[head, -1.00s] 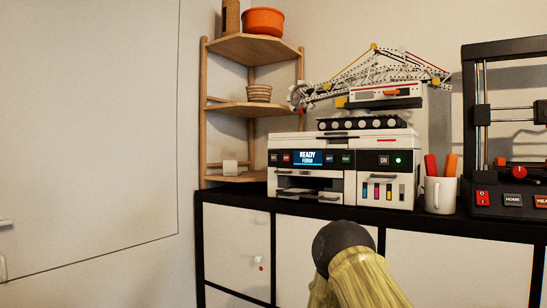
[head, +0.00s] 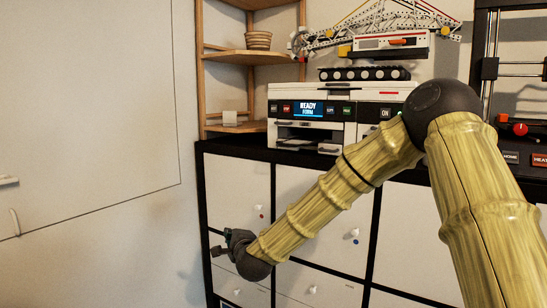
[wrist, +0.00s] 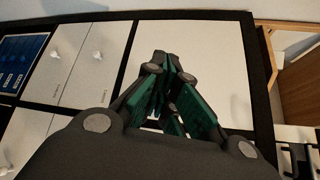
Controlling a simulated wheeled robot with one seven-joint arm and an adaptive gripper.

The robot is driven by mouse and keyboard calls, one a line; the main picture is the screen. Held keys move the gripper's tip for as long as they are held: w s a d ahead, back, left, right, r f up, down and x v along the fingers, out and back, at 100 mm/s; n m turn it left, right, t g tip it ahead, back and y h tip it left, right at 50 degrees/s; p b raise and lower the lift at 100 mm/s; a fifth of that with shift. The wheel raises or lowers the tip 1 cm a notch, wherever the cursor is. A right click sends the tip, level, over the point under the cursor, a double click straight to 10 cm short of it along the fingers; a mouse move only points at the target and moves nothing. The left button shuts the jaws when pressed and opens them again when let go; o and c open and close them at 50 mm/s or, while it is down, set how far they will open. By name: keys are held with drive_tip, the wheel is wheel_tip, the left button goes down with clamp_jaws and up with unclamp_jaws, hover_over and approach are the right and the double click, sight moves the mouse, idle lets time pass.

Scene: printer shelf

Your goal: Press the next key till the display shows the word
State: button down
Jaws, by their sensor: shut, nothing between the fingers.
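The white and black printer (head: 372,92) stands on the cabinet in the head view. Its blue display (head: 308,109) reads READY over a smaller line that I cannot read surely. Two small keys sit left of the display, one of them red (head: 287,108), and two sit right of it, the outer one green (head: 346,111). Their lettering is too small to read surely. My gripper (head: 216,250) is low at the left, in front of the cabinet doors and well below the printer. In the wrist view its green-padded fingers (wrist: 167,68) are shut and empty. My arm hides the printer's right part.
The black-framed cabinet (head: 375,178) has white doors with small knobs. A wooden corner shelf (head: 262,57) stands left of the printer, and a crane model (head: 375,40) stands on top. A black-framed machine (head: 489,70) is at the right. The floor-side space left of my gripper looks clear.

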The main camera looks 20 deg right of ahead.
sight(274, 108)
drive_tip(key=d+r+m+t+h, duration=0.1)
drive_tip(key=d+r+m, duration=0.1)
drive_tip(key=r, duration=1)
drive_tip(key=w+d+r+m+t+h+p, duration=0.1)
drive_tip(key=r+m, duration=0.4)
drive_tip(key=r, duration=0.8)
drive_tip(key=d+r+m+t+h, duration=0.2)
drive_tip(key=d+r+m+t, duration=0.1)
drive_tip(key=r, duration=1)
drive_tip(key=shift+w+d+r+m+p, duration=0.15)
drive_tip(key=shift+w+d+m+p, duration=0.1)
drive_tip(key=shift+m+p, duration=0.2)
drive_tip(key=w+d+p, duration=0.2)
drive_tip(key=w+d, duration=0.3)
drive_tip(key=d, duration=0.2)
drive_tip(key=shift+w, duration=0.2)
drive_tip(key=shift+a, duration=0.1)
drive_tip(key=shift+w+d+b, duration=0.15)
drive_tip(key=shift+d+b, duration=0.1)
drive_tip(key=shift+b, duration=0.25)
